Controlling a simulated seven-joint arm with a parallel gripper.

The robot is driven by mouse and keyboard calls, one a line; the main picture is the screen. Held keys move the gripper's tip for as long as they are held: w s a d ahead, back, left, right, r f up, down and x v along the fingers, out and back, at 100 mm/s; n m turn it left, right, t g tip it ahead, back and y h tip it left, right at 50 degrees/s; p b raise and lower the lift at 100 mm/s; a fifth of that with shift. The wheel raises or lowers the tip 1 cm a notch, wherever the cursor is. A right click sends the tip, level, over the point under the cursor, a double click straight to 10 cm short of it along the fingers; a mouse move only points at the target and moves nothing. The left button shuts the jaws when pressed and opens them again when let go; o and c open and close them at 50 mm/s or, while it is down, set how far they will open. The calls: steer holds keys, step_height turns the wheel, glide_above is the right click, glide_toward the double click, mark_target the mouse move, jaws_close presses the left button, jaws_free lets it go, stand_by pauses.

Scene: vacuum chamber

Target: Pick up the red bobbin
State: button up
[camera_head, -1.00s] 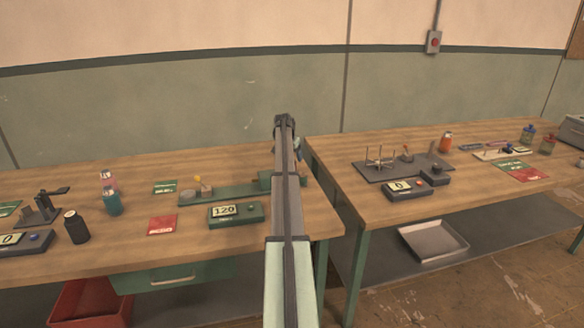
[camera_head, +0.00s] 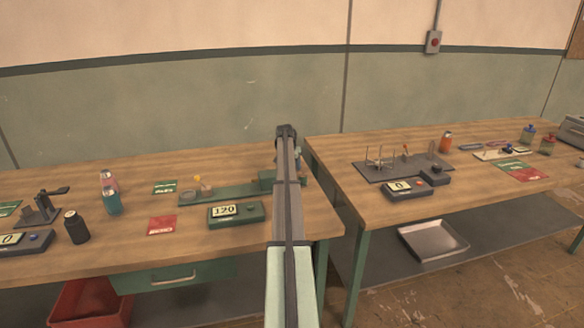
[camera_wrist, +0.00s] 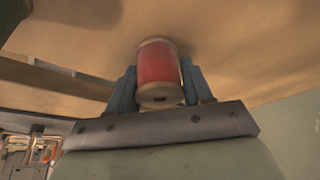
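The red bobbin (camera_wrist: 158,66) shows in the wrist view, a red-wound spool with pale end rims and a dark hole in the near end. It sits between the two blue-grey fingers of my gripper (camera_wrist: 158,76), one on each side and seemingly touching it. My gripper looks shut on the bobbin. A wooden surface lies behind the bobbin; whether the bobbin touches it cannot be told. In the head view my arm hides most of the gripper and the bobbin, near the gap between the two tables.
The left table (camera_head: 100,255) holds a green unit reading 120 (camera_head: 237,213), a dark bottle (camera_head: 76,227) and pink-and-teal bottles (camera_head: 111,195). The right table (camera_head: 365,212) holds a dark peg plate (camera_head: 372,172) and an orange bottle (camera_head: 446,142). A metal tray (camera_head: 433,241) lies on the shelf below.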

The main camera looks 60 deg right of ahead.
steer(key=c, duration=0.5)
steer(key=shift+r, duration=0.1)
